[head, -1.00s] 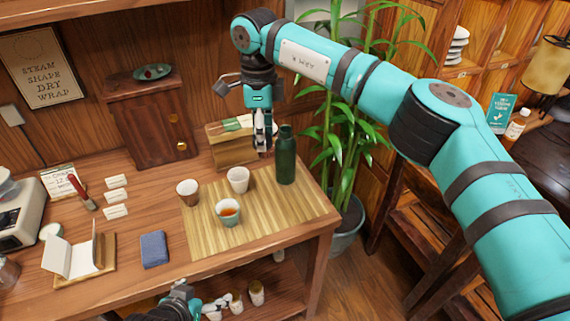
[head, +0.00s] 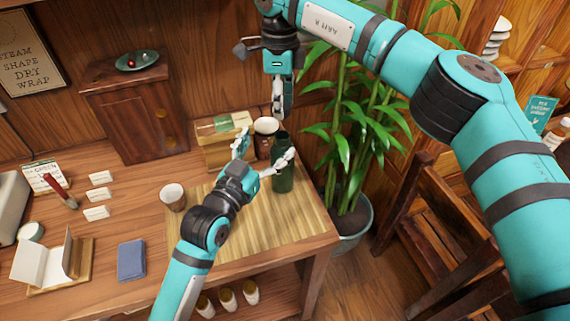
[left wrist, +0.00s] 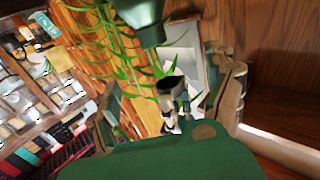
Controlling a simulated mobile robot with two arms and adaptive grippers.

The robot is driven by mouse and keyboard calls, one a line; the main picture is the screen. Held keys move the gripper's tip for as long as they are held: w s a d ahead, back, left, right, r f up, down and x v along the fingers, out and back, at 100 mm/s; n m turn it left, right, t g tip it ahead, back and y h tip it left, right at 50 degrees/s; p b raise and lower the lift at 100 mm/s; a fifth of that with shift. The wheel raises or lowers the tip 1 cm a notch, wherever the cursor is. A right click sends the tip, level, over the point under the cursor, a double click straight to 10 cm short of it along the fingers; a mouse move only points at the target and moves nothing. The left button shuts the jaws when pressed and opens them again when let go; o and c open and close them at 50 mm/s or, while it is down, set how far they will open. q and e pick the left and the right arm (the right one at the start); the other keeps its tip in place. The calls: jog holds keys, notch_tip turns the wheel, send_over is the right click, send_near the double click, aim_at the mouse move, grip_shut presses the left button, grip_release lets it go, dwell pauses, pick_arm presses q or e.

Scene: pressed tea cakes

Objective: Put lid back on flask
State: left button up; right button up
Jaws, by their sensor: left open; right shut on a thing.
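The dark green flask (head: 283,180) stands upright at the right end of the bamboo mat (head: 235,238). My left gripper (head: 266,150) is open, one finger on each side of the flask's upper part; I cannot tell whether they touch it. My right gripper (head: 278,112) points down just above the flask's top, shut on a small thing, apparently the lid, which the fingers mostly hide. In the left wrist view a large green surface (left wrist: 165,160), likely the flask close up, fills the bottom.
A whitish cup (head: 172,197) stands left of my left arm. A brown canister (head: 265,138) and a wooden box (head: 218,150) stand behind the flask. A blue cloth (head: 131,260) lies at the front. A plant (head: 350,135) is close on the right, beyond the table edge.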

aim_at(281, 154)
jog(key=shift+s+a+r, duration=0.15)
jog(key=shift+s, duration=0.15)
pick_arm(q)
jog(key=f, duration=0.3)
jog(key=shift+w+d+f, duration=0.1)
jog(key=shift+w+d, duration=0.05)
jog(key=shift+d, duration=0.05)
pick_arm(e)
jog(key=shift+w+d+f, duration=0.3)
jog(key=shift+w+d, duration=0.15)
jog(key=shift+w, duration=0.05)
pick_arm(q)
notch_tip(281, 154, down, 5)
pick_arm(e)
jog(key=shift+s+a+r, duration=0.15)
jog(key=shift+s+a, duration=0.05)
jog(key=shift+s, duration=0.05)
pick_arm(q)
jog(key=x, duration=0.6)
jog(key=shift+w+d, duration=0.1)
jog(key=shift+w, duration=0.1)
pick_arm(e)
jog(key=shift+w+d, duration=0.1)
jog(key=shift+w, duration=0.1)
pick_arm(q)
jog(key=shift+w+d, duration=0.15)
jog(key=shift+w, duration=0.2)
pick_arm(e)
jog(key=shift+s, duration=0.1)
